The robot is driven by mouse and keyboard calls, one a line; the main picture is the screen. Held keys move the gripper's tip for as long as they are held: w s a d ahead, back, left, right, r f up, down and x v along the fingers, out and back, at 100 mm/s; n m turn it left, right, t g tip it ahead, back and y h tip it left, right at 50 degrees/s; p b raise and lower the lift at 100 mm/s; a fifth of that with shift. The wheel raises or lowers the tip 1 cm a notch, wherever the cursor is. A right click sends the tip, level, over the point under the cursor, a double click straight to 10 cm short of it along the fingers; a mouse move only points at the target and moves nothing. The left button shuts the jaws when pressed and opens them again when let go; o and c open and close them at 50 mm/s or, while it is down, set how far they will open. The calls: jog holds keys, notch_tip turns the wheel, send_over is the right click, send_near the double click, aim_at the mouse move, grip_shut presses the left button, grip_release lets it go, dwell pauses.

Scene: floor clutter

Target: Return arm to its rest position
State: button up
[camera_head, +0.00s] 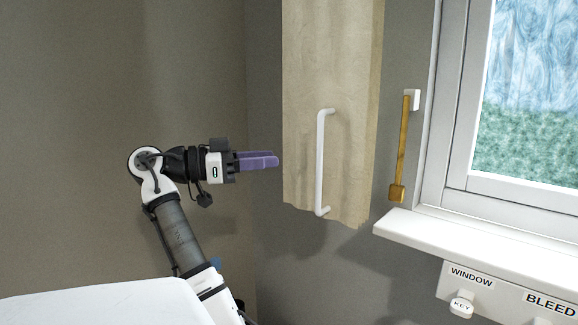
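My arm rises from the lower left and bends at a white and black joint, with its end pointing right. My gripper (258,160) has purple fingers and is held in the air, to the left of a wooden cabinet door. It is seen from the side, so I cannot tell whether the fingers are open or shut. I see no object in it. The fingertips look apart from the door in the picture.
A wooden cabinet door (299,110) with a white handle (321,165) hangs right of my gripper. A yellow hammer-like tool (400,150) hangs beside the window (530,95). A white sill (450,242) juts out below. A labelled key holder (470,280) is lower right. A white surface (105,305) lies lower left.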

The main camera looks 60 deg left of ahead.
jog(key=shift+v, duration=1.1)
